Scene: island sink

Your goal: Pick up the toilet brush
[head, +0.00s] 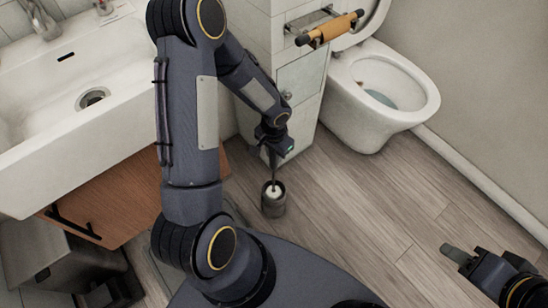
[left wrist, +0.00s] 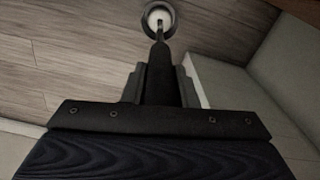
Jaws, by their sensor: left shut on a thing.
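The toilet brush has a thin dark handle and a white head (head: 272,190). My left gripper (head: 273,147) is above the holder, shut on the upper handle. In the left wrist view, the dark handle (left wrist: 159,70) runs out from between the fingers of my left gripper (left wrist: 159,88) to the white head (left wrist: 160,17) inside the round holder rim (left wrist: 145,22). My right gripper (head: 456,254) is low at the right, away from the brush; its finger opening is unclear.
A white tiled cabinet (head: 300,85) stands close behind my left gripper. A toilet (head: 365,110) is behind to the right, with a paper roll bar (head: 330,29) nearby. The sink (head: 60,120) and wooden cabinet (head: 130,205) are left. Wooden floor (head: 370,215) is clear right of the holder.

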